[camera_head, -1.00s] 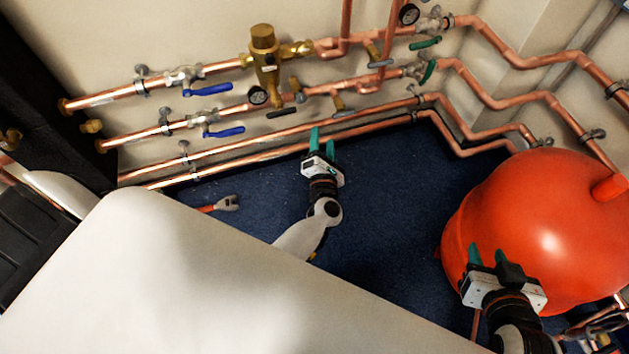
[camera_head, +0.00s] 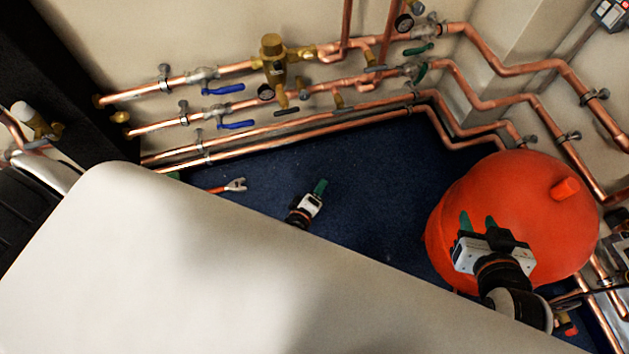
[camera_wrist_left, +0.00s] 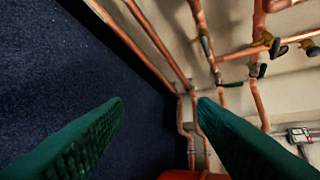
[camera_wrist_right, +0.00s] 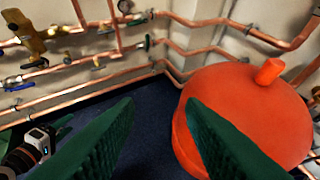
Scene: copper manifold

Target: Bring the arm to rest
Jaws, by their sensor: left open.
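My left gripper (camera_head: 320,187) is over the dark blue floor in the head view, partly behind a large pale surface that hides most of the arm. Its green fingers are apart and empty in the left wrist view (camera_wrist_left: 160,115). My right gripper (camera_head: 478,222) is in front of the red tank (camera_head: 530,190) in the head view. Its green fingers are apart with nothing between them in the right wrist view (camera_wrist_right: 160,110). The left gripper's white and black body also shows at the lower left of the right wrist view (camera_wrist_right: 35,145).
Copper pipes (camera_head: 300,132) with blue-handled valves (camera_head: 225,89) and a brass valve (camera_head: 273,60) line the wall. The floor (camera_head: 375,190) between the left gripper and the tank is clear.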

